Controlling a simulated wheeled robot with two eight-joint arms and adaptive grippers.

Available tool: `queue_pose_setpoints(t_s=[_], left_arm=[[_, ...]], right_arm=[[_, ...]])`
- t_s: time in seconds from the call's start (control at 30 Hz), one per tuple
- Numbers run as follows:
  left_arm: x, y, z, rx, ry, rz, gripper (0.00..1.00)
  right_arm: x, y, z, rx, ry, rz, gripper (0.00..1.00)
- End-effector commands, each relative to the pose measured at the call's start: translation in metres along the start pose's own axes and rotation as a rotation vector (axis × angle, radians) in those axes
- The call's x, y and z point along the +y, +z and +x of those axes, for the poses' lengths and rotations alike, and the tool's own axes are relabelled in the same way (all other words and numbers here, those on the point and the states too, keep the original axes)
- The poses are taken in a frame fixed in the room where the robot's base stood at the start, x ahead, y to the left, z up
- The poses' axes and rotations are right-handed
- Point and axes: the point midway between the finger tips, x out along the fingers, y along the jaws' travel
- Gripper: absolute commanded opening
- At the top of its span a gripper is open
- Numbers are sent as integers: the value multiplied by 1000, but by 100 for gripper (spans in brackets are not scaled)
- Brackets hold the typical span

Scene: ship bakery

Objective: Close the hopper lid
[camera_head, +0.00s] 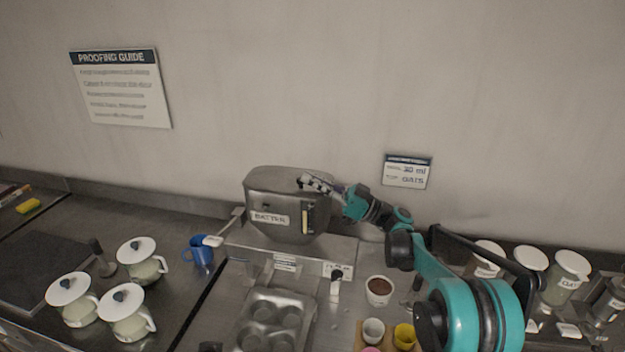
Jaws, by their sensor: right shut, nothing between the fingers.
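The metal hopper (262,232) labelled BATTER stands at the back centre against the wall. Its rounded grey lid (275,180) lies over its top and looks closed, or nearly so; I cannot tell whether a gap is left at the rim. My right gripper (306,181) is shut and empty. It is at the right part of the lid's top, touching or just above it. My right arm reaches in from the lower right. My left gripper is not in view.
A muffin tin (270,322) sits in front of the hopper. A blue mug (201,251) and several lidded white jars (141,262) stand at left. A brown-filled cup (379,291) and small cups (404,336) are near my right arm. More jars (570,268) stand at far right.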

Motion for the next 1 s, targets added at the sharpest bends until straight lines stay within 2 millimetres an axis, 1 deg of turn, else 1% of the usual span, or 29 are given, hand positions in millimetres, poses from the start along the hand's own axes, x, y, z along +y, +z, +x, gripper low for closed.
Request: queue_pose_setpoints(t_s=[0.4, 0.5, 0.57, 0.63, 0.77, 0.8, 1.0], left_arm=[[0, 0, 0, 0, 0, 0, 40], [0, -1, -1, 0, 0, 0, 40], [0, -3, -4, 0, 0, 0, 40], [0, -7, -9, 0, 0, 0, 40], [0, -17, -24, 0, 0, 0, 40], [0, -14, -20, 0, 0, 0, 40], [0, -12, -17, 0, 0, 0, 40]], right_arm=[[0, 2, 0, -4, 0, 0, 0], [-1, -1, 1, -4, 0, 0, 0], [-2, -6, 3, -3, 0, 0, 0], [-3, -16, 6, -3, 0, 0, 0], [-8, -44, 17, -1, 0, 0, 0], [-6, -39, 2, -1, 5, -2, 0], [-4, -37, -47, 0, 4, -1, 0]])
